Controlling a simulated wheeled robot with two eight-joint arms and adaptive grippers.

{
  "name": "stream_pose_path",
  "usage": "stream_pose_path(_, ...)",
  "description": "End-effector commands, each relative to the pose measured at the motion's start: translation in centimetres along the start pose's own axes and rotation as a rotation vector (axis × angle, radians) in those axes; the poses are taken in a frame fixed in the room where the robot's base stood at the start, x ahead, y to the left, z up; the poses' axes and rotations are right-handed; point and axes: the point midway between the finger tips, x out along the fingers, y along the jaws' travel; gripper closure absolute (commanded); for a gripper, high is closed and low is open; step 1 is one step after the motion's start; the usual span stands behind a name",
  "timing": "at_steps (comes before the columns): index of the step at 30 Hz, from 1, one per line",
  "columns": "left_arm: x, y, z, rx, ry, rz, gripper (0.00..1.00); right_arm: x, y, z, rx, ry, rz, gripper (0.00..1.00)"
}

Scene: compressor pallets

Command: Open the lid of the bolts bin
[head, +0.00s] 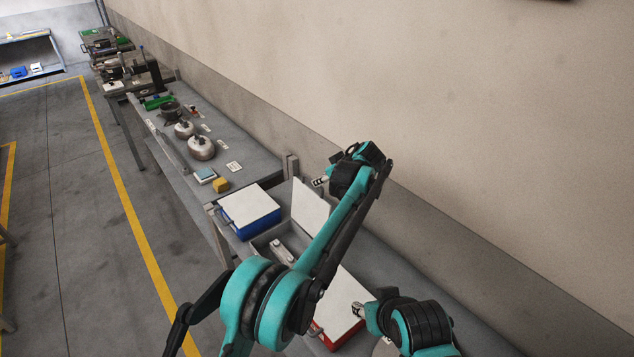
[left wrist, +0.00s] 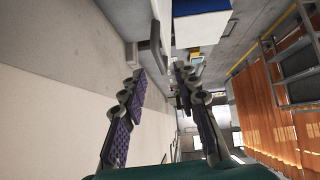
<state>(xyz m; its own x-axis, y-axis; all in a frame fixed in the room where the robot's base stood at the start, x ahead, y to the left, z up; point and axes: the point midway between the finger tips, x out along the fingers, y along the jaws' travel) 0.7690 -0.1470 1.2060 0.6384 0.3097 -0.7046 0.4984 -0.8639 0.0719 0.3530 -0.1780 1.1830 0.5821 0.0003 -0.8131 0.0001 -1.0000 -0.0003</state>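Three bins stand in a row on the bench, and I cannot read which holds bolts. The grey bin (head: 262,246) is open, its white lid (head: 309,206) standing upright and pale parts inside. The blue bin (head: 243,229) behind it has its white lid (head: 250,204) down. The red bin (head: 318,335) in front also has its white lid (head: 345,297) down, partly hidden by my arm. My left gripper (head: 318,182) is beside the upright lid's top; its fingers are apart and empty in the left wrist view (left wrist: 158,82). My right gripper (head: 357,309) is by the red bin's lid, too small to judge.
Metal pots (head: 201,148), a yellow block (head: 220,185) and small cards lie on the bench (head: 245,170) farther back. The wall (head: 400,100) runs close along the bench's right side. The floor left of the bench is open, with a yellow line (head: 125,200).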

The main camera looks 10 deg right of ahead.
Motion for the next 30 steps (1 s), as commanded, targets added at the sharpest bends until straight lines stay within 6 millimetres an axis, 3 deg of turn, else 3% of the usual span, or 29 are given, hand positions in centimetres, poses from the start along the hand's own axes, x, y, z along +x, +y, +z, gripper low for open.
stream_pose_path(3, -2.4, 0.0, 0.0, 0.001, 0.000, 0.002, 0.69, 0.0, 0.0, 0.0, 0.000, 0.000, 0.000, 0.60)
stream_pose_path(9, -4.6, 0.0, 0.0, 0.000, -0.001, 0.000, 0.69, 0.0, 0.0, 0.0, 0.000, 0.000, 0.000, 0.60)
stream_pose_path(22, -4.9, -0.4, -0.2, 0.003, -0.004, 0.000, 0.69, 0.1, 0.0, 0.1, 0.000, 0.000, 0.000, 0.60)
stream_pose_path(26, -4.7, -3.4, -1.2, 0.031, -0.031, -0.001, 0.69, 1.0, 0.0, 0.7, 0.000, 0.000, 0.000, 0.60)
stream_pose_path(30, -4.7, -10.0, -2.5, 0.095, -0.088, 0.009, 0.69, 2.5, 0.0, 1.8, 0.000, 0.000, 0.000, 0.60)
